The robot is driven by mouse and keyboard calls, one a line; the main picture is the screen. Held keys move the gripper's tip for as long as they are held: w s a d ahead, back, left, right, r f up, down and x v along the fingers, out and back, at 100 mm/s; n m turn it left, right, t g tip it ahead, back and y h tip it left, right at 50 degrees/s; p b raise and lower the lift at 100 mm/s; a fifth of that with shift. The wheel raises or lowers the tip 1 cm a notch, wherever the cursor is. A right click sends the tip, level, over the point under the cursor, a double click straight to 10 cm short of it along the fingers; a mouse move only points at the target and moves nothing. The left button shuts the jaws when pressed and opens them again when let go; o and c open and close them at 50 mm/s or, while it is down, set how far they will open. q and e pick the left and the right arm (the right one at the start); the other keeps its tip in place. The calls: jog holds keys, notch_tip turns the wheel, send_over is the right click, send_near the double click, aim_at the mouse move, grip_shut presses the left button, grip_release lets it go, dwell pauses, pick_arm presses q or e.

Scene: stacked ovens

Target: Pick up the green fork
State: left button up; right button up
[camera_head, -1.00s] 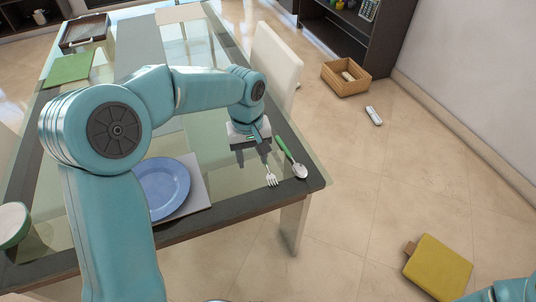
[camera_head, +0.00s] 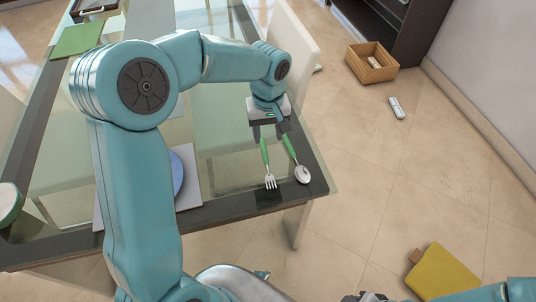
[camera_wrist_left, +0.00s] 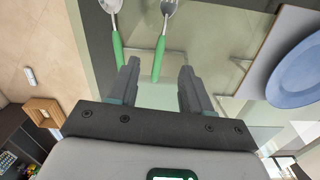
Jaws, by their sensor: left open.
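The green fork (camera_head: 265,153) lies on the glass table near its front right corner, tines toward the front edge. A green-handled spoon (camera_head: 291,150) lies just right of it. My left gripper (camera_head: 269,133) is open and points down over the handle ends. In the left wrist view, the fork's green handle (camera_wrist_left: 159,58) shows between the open fingers (camera_wrist_left: 158,88), and the spoon's handle (camera_wrist_left: 117,48) is beside the left finger. The fingers hold nothing. Part of my right arm shows at the bottom right; its gripper is barely visible at the bottom edge.
A blue plate (camera_head: 177,174) on a placemat is partly hidden behind my left arm. A white chair (camera_head: 297,50) stands at the table's right side. A basket (camera_head: 371,64), a white remote-like object (camera_head: 397,107) and a yellow item (camera_head: 443,272) lie on the floor.

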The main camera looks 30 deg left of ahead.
pick_arm(q)
send_over(267, 162)
notch_tip(267, 162, down, 6)
jog(key=shift+r, duration=0.1)
notch_tip(267, 162, down, 6)
jog(key=shift+w+a+r, duration=0.1)
jog(key=shift+r, duration=0.15)
jog(key=shift+s+r, duration=0.15)
jog(key=shift+s, duration=0.1)
jog(key=shift+w, duration=0.1)
grip_shut()
